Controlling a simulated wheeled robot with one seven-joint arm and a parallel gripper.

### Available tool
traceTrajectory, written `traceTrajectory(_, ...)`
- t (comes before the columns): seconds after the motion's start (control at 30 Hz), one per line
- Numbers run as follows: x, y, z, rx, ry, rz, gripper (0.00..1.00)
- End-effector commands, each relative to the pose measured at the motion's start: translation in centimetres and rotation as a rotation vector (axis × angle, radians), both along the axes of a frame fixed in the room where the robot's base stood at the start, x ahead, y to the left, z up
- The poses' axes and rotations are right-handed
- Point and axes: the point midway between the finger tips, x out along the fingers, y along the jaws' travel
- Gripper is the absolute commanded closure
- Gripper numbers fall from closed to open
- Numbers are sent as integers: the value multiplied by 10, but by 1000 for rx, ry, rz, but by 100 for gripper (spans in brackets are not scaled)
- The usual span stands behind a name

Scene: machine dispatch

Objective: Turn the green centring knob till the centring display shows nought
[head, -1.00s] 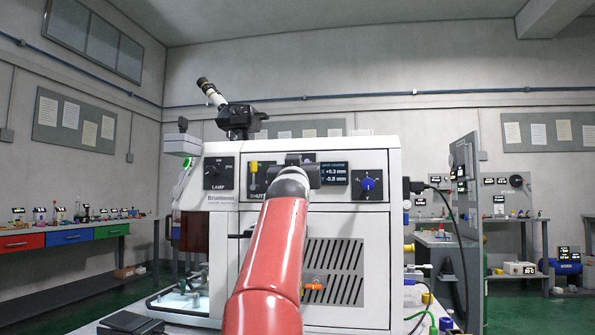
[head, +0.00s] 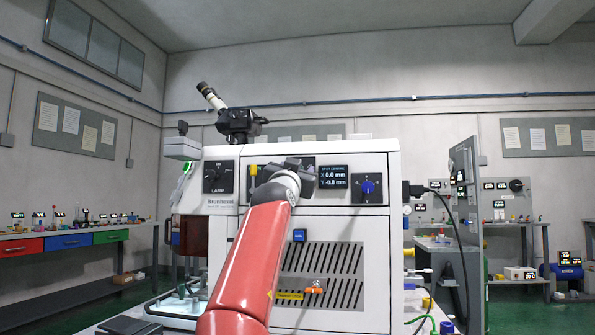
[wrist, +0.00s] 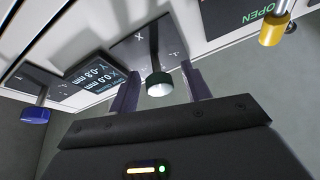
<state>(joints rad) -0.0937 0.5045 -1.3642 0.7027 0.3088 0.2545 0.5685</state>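The centring display (head: 333,177) on the machine front reads X 0.0 mm and a negative Y of about -0.8 mm. It also shows upside down in the wrist view (wrist: 92,77). A round green-rimmed knob with a pale end (wrist: 158,85) stands out from the panel in the wrist view. My gripper (wrist: 161,88) has its two fingers apart, one on each side of this knob, with visible gaps. In the head view my gripper (head: 288,165) is left of the display and hides the knob.
A blue knob (head: 367,187) sits right of the display. A yellow shutter handle (head: 253,169) is close on the left, and the lamp dial (head: 214,174) lies beyond it.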

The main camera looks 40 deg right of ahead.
Motion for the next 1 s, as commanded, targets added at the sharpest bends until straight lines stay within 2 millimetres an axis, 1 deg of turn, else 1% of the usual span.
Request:
traceTrajectory(0.27, -1, 1, -1, 0, 0, 0, 52)
traceTrajectory(0.37, -5, 7, -7, 1, -1, 2, 52)
traceTrajectory(0.5, -16, 22, -19, 2, -2, 4, 52)
traceTrajectory(0.7, -33, 44, -30, 0, -1, 3, 52)
traceTrajectory(0.83, -40, 53, -32, 0, 0, 2, 52)
traceTrajectory(1.0, -44, 57, -32, 1, 1, 0, 52)
